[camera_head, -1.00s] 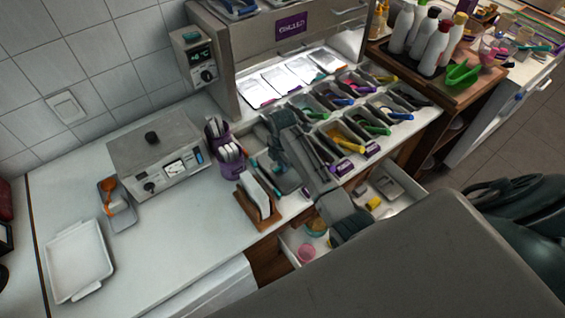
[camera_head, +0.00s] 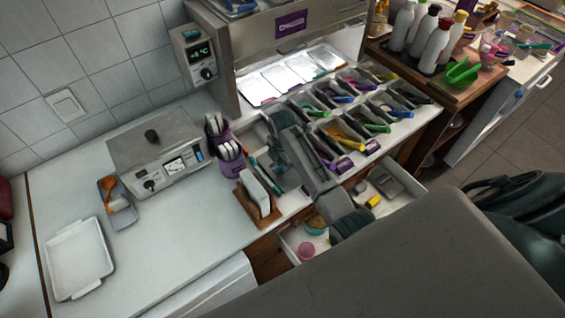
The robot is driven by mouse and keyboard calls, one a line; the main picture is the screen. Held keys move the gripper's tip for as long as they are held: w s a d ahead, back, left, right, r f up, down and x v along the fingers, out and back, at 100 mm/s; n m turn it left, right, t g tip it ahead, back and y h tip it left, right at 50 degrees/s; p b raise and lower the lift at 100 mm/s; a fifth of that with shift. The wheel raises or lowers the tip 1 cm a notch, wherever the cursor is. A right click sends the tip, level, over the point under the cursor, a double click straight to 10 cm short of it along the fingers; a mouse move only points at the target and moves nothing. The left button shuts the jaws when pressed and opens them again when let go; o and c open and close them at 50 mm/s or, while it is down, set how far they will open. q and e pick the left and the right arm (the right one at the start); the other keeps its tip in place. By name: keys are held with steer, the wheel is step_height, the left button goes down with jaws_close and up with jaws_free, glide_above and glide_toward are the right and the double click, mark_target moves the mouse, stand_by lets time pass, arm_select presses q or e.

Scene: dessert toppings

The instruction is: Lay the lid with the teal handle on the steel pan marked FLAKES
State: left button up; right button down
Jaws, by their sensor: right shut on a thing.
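My right arm reaches up and left over the topping counter, its gripper (camera_head: 272,168) low at the counter's left front. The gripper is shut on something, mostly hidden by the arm. A thin teal strip (camera_head: 256,168) shows beside it; I cannot tell whether this is the lid's handle. Steel pans with coloured handles (camera_head: 345,133) stand in rows to the right. Their labels are too small to read, so I cannot pick out FLAKES. Part of a pale pan or recess (camera_head: 257,133) shows left of the arm. My left gripper is not in view.
A purple holder (camera_head: 231,160) and a white block on a wooden stand (camera_head: 258,196) are close left of the gripper. An open drawer (camera_head: 296,243) lies below the arm. A steel hood (camera_head: 300,45) overhangs the back. The left counter has free room.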

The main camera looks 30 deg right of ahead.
steer(key=c, duration=1.4)
jaws_free()
steer(key=c, duration=0.4)
steer(key=shift+o, duration=0.2)
steer(key=shift+r, duration=0.1)
steer(key=shift+r, duration=3.95)
